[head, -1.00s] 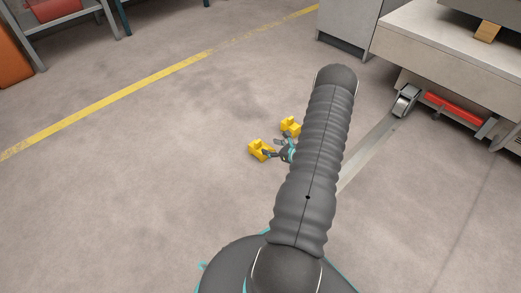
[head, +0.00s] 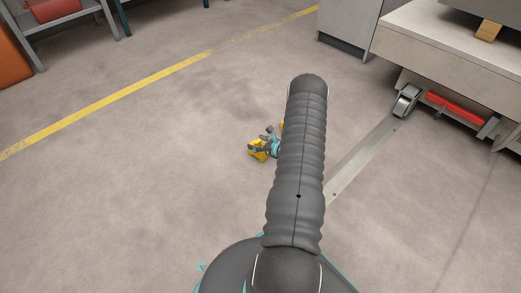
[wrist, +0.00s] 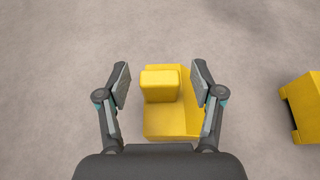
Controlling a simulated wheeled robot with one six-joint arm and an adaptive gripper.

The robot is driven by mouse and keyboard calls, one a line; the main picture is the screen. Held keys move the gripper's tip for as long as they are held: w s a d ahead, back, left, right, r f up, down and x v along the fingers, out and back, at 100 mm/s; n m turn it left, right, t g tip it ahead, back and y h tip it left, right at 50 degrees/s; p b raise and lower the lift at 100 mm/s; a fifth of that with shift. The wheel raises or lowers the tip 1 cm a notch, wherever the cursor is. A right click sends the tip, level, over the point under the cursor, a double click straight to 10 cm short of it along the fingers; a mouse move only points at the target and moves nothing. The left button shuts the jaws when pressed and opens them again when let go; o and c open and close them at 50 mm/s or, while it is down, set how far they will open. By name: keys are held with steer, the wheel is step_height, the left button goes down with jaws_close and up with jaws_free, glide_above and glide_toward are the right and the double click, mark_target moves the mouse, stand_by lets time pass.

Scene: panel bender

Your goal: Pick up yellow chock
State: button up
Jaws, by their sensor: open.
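A yellow chock (wrist: 178,122) with a raised block on it lies on the floor, centred between the open fingers of my gripper (wrist: 160,84) in the wrist view. Both fingers are apart, one on each side of it; I cannot tell how high they are above the floor. In the head view this chock (head: 256,155) shows partly behind my gripper (head: 264,143). A second yellow chock (wrist: 306,105) lies to the right, cut off by the wrist view's edge. In the head view it is almost wholly hidden behind my arm.
A flat metal strip (head: 362,158) lies on the floor to the right, leading to a machine base with a caster (head: 405,100) and a red bar (head: 455,107). A yellow floor line (head: 120,96) runs at the left. The floor around the chocks is clear.

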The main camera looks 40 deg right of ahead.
jaws_close()
steer(key=shift+r, duration=0.15)
step_height(320, 180, up, 10)
steer(key=shift+f+p, duration=0.1)
steer(key=shift+p, duration=0.75)
